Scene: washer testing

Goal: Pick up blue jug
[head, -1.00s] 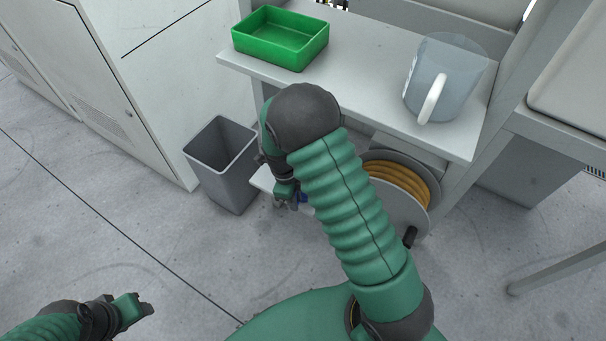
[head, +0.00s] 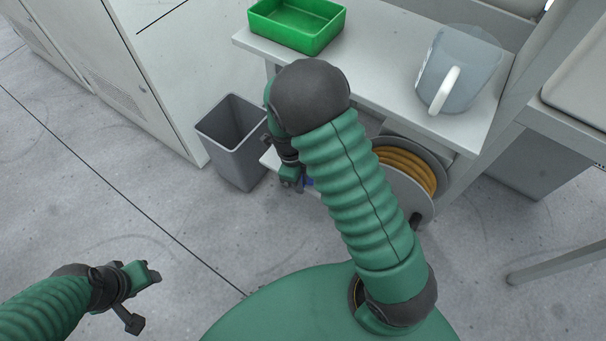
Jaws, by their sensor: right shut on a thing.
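A clear, bluish jug with a white handle (head: 458,72) stands upright on the upper worktop, away from both grippers. My left gripper (head: 146,298) is at lower left above the floor, fingers apart and empty.
A green tray (head: 290,40) sits on the white worktop (head: 385,75). A grey bin (head: 245,165) stands left of the lower shelf (head: 270,159). A hose reel (head: 405,168) is right of my right arm. The floor at left is clear.

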